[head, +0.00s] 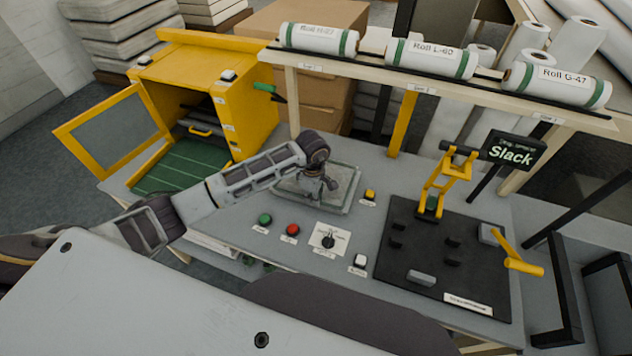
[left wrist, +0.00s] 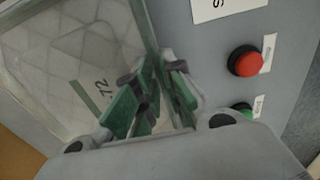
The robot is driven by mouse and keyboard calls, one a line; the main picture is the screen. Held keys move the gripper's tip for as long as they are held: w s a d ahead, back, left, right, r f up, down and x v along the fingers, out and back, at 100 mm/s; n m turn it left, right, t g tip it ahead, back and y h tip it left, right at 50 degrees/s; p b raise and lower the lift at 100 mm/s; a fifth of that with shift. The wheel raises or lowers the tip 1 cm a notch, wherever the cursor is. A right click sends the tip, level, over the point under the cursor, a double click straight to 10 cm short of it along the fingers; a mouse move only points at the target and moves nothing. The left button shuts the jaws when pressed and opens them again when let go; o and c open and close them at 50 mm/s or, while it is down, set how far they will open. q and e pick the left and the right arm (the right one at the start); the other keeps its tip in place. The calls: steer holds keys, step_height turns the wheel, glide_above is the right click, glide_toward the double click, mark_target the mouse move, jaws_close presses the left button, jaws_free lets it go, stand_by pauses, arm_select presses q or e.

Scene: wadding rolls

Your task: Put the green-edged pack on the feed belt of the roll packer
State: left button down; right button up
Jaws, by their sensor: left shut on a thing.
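The green-edged pack (head: 348,174), a clear quilted slab, lies flat on or just over the grey bench at its back middle. In the left wrist view the pack (left wrist: 85,35) shows a dark green edge strip and the mark "72". My left gripper (head: 318,190) is over the pack; in the left wrist view its green-padded fingers (left wrist: 155,95) are shut on the pack's edge. Whether the pack touches the bench is unclear. The green feed belt (head: 180,167) lies in front of the yellow roll packer (head: 205,85), to the left, and looks empty. My right gripper is not in view.
The packer's yellow-framed door (head: 115,130) stands open at left. Green (head: 265,219) and red (head: 292,230) buttons and a dial (head: 328,240) are at the bench front. A black fixture plate (head: 440,260) is at right. A shelf with labelled rolls (head: 430,58) spans the back.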

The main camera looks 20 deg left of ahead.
arm_select(q)
steer(key=shift+r, duration=0.15)
step_height(320, 180, up, 10)
steer(key=b, duration=0.2)
stand_by(0.5)
steer(key=shift+d, duration=0.1)
stand_by(0.8)
